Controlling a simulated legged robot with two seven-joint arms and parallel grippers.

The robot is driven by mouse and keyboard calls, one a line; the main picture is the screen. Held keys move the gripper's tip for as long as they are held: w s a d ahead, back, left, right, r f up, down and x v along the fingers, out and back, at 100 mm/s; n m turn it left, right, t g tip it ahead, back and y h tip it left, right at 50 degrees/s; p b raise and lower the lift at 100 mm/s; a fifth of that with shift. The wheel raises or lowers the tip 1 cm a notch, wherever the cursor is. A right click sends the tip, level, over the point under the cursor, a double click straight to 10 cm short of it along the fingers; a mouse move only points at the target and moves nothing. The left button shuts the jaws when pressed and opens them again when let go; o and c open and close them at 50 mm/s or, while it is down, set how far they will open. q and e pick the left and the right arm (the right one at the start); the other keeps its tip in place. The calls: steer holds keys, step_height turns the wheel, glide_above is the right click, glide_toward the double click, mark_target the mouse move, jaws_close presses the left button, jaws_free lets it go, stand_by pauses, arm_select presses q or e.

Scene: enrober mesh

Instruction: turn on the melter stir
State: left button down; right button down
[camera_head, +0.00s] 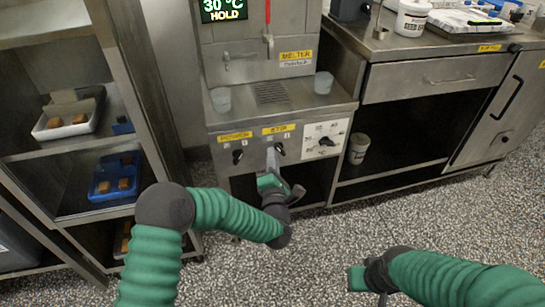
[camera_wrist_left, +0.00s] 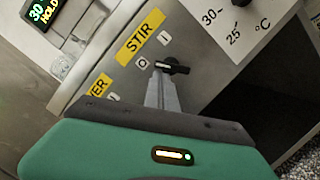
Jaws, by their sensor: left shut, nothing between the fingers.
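The melter (camera_head: 262,75) stands at the centre with a display reading 30 °C HOLD. Its front panel carries a black stir knob (camera_head: 280,149) under the yellow STIR label (camera_head: 278,129). The left wrist view shows the stir knob (camera_wrist_left: 173,67) lying crosswise below the tilted STIR label (camera_wrist_left: 141,38), with O and I marks beside it. My left gripper (camera_head: 272,155) is shut and empty, its fingertips right at the knob; I cannot tell whether they touch it. My right gripper (camera_head: 368,284) is low at the right above the floor, its fingers not clearly shown.
A power knob (camera_head: 238,156) sits left of the stir knob, and a temperature dial (camera_head: 326,142) sits right. Two clear cups (camera_head: 323,82) stand on the melter ledge. A shelf rack (camera_head: 80,150) with trays is at left, a steel counter (camera_head: 425,80) at right. The speckled floor (camera_head: 330,240) is open.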

arm_select(q)
steer(key=shift+r+m+p, duration=0.1)
steer(key=shift+m+p, duration=0.2)
steer(key=shift+r+m+p, duration=0.15)
steer(key=shift+m+p, duration=0.25)
steer(key=shift+p, duration=0.1)
